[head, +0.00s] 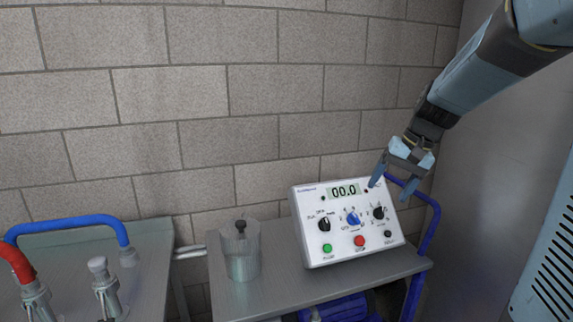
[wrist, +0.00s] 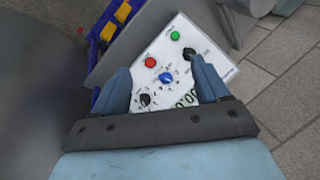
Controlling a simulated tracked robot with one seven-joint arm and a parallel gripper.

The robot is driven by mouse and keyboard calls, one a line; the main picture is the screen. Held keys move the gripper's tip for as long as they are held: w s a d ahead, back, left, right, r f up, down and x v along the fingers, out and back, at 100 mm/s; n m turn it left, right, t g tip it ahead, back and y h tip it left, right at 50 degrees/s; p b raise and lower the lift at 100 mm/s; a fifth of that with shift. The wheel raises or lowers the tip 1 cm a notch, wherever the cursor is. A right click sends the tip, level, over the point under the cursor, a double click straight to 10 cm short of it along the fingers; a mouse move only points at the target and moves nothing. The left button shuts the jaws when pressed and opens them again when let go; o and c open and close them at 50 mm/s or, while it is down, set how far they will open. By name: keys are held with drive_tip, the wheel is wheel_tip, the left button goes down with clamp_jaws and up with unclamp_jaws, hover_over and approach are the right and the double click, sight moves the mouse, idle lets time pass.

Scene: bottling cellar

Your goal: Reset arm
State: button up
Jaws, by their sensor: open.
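My gripper (head: 393,190) is open, with its two blue fingers pointing down at the right end of a white control box in the head view. No object shows between the fingers. The control box (head: 318,248) stands tilted back on a grey cart and its display reads 00.0. It has black knobs, a blue knob (head: 352,218), a green button (head: 327,248) and a red button (head: 360,240). In the wrist view the box (wrist: 185,65) lies beyond and between the open fingers (wrist: 165,88). I cannot tell whether a finger touches the box.
A clear container (head: 241,262) with a dark knob on top stands left of the box on the cart (head: 275,295). A blue tube rail (head: 432,225) runs at the cart's right. A grey bench (head: 150,260) with red and blue hoses stands at the left. A block wall (head: 200,100) is behind.

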drive_tip(key=s+a+r+n+t+h, duration=0.1)
drive_tip(key=s+r+n+t+h, duration=0.1)
drive_tip(key=s, duration=1.7)
drive_tip(key=shift+s+r+n+t+h, duration=0.15)
drive_tip(key=shift+n+t+h, duration=0.35)
drive_tip(key=shift+t+h, duration=0.35)
drive_tip(key=shift+c, duration=0.2)
